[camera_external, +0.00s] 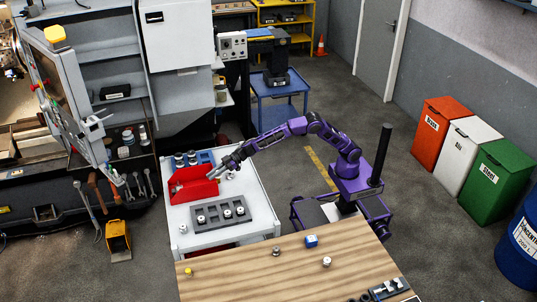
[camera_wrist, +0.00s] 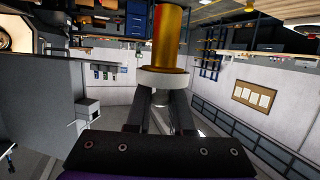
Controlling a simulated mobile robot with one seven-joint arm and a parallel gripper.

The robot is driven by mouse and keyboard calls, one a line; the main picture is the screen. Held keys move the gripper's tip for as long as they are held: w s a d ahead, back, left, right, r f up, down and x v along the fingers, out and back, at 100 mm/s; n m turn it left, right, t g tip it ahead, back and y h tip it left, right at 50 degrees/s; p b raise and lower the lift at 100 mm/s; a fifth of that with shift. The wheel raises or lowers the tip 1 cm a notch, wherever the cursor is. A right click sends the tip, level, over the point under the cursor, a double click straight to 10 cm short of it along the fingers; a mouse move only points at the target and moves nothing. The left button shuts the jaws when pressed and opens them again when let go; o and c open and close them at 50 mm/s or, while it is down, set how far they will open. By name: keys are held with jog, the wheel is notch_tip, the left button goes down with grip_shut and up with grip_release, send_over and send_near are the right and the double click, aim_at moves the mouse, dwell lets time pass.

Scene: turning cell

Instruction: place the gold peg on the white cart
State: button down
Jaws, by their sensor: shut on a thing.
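In the external view my gripper (camera_external: 229,163) is above the white cart (camera_external: 262,208), at the right side of the red bin. The peg cannot be made out clearly there. The cart holds the red bin (camera_external: 193,185) and a grey tray (camera_external: 211,215) with several small parts.
Small parts and a blue block (camera_external: 311,240) stand on the wooden table (camera_external: 250,275) in front. A yellow-topped piece (camera_external: 188,272) is at its left. Cups and a blue holder (camera_external: 206,157) are at the cart's back. The cart's right strip looks clear.

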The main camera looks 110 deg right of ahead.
jog(key=s+d+m+h+b, duration=0.15)
jog(key=s+d, duration=0.25)
jog(key=d, duration=0.8)
jog(key=s+d+m+h, duration=0.1)
jog(key=s+d+h, duration=0.15)
jog(key=d, duration=0.85)
jog(key=s+d+m+h+b, duration=0.1)
jog(key=s+d, duration=0.4)
jog(key=d, duration=0.7)
jog(key=shift+t, duration=0.3)
jog(key=shift+f+b, duration=1.1)
jog(key=shift+f, duration=6.65)
jog(key=shift+f, duration=0.2)
jog(key=c, duration=0.8)
grip_release()
jog(key=shift+r, duration=0.1)
